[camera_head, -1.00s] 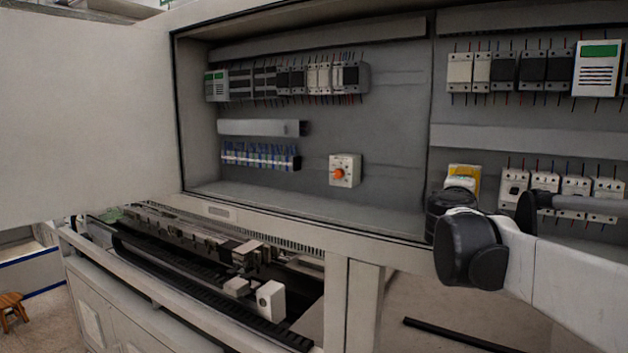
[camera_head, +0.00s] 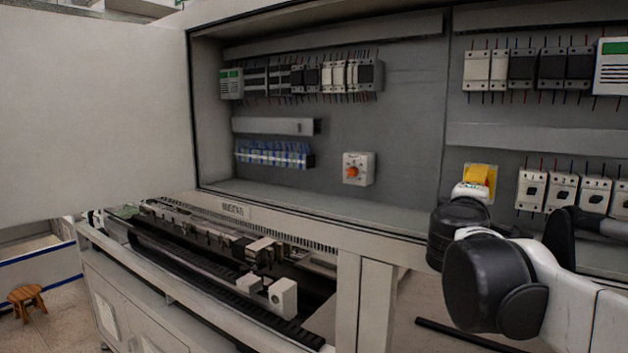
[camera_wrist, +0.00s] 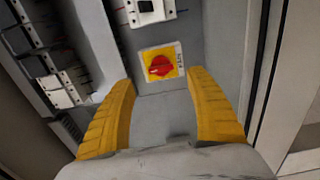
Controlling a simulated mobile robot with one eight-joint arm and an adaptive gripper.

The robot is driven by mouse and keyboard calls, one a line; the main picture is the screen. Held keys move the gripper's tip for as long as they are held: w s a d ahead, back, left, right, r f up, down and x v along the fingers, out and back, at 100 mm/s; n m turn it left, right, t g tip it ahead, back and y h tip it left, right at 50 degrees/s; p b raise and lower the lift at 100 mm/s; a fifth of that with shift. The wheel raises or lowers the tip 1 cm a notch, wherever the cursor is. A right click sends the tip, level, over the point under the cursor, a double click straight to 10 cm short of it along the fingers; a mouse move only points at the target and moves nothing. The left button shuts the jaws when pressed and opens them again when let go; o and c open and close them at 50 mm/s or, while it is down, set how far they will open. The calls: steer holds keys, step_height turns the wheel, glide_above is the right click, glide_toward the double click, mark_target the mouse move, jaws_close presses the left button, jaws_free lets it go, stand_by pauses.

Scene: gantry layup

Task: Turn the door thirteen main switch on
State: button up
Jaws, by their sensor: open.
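A red rotary switch handle (camera_wrist: 160,67) sits on a yellow plate with a white border, on the grey cabinet wall in the wrist view. The handle appears to lie roughly crosswise; its markings are too small to read. My gripper (camera_wrist: 162,84) is open, its yellow fingers spread wide on either side below the plate, with nothing between them. In the head view a yellow patch (camera_head: 480,177) shows just above my wrist, partly hidden by it; it seems to be the switch plate. My fingers cannot be clearly made out there.
A second switch with an orange knob (camera_head: 352,170) sits further left in the cabinet. White breakers (camera_head: 563,191) stand right of my wrist, and one (camera_wrist: 150,11) is above the plate. A cabinet frame edge (camera_wrist: 265,75) runs close to my right finger. An open door (camera_head: 95,110) is at left.

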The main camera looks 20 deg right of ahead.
steer(key=v, duration=0.3)
steer(key=shift+s+a, duration=0.15)
steer(key=shift+a, duration=0.1)
steer(key=s+a+f+m+g+y, duration=0.1)
steer(key=s+a+f+m+y, duration=0.2)
steer(key=f, duration=0.5)
steer(key=s+a+f+m+g+y, duration=0.2)
steer(key=a+f, duration=0.2)
steer(key=f, duration=0.4)
steer(key=s+a+f+m+g+y, duration=0.15)
steer(key=s+a+f+y, duration=0.25)
steer(key=a+f, duration=0.45)
steer(key=s+a+f+m+y, duration=0.2)
steer(key=s+a+f+y, duration=0.15)
steer(key=a+f, duration=0.5)
step_height(320, 180, down, 34)
steer(key=a+y+b, duration=0.1)
steer(key=a+b, duration=0.1)
steer(key=b, duration=3.3)
steer(key=shift+b, duration=0.35)
steer(key=shift+w+n, duration=0.1)
steer(key=shift+n, duration=0.15)
